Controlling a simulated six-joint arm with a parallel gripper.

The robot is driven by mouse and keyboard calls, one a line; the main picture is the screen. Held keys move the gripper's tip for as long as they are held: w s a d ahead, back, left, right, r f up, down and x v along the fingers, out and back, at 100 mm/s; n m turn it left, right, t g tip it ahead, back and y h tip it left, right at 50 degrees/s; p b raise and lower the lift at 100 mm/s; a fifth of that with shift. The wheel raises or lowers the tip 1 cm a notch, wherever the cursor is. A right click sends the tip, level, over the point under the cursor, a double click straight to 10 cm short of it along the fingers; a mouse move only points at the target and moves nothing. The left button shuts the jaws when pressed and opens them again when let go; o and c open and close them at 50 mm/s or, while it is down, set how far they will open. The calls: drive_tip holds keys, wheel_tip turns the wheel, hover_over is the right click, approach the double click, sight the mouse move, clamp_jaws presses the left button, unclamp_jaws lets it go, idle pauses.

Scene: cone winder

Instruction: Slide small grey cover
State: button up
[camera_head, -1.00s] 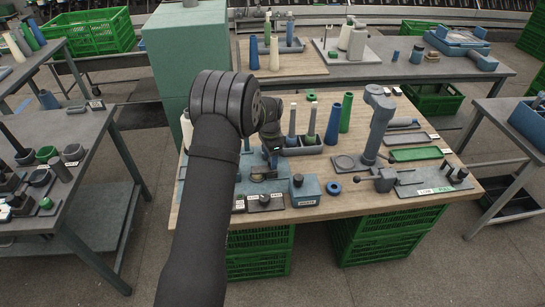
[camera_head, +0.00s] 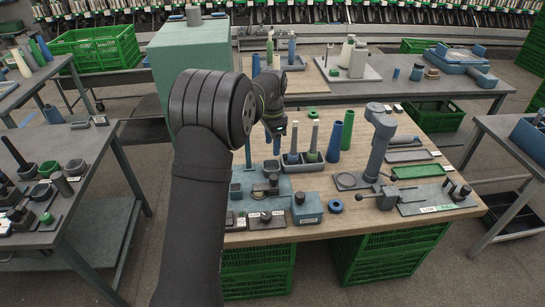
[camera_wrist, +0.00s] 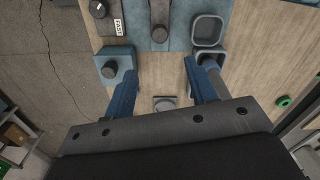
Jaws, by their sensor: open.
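My gripper (camera_head: 277,133) hangs above the wooden table, over the back of the teal base plate (camera_head: 283,184). In the wrist view its blue fingers (camera_wrist: 162,97) are wide apart with nothing held between them. A small grey square piece (camera_wrist: 165,103) shows below, between the fingers, on the wood. A longer grey part with a round dark knob (camera_wrist: 160,32) lies on the teal plate at the top of the wrist view. I cannot tell which grey part is the cover. A blue box (camera_head: 307,208) with a dark knob stands at the plate's front right.
A grey tray (camera_head: 320,165) with upright spindles and blue and green cones (camera_head: 347,130) stand near the gripper. A column fixture (camera_head: 378,145) stands to the right. A blue ring (camera_head: 335,206) lies on bare wood. Labelled dark pieces (camera_head: 266,220) line the front edge.

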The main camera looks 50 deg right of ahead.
sight(276, 176)
drive_tip(key=shift+r, duration=1.45)
drive_tip(key=shift+f, duration=0.1)
wheel_tip(276, 176, down, 17)
drive_tip(key=shift+s+d+f, duration=0.2)
drive_tip(key=shift+s+d, duration=0.3)
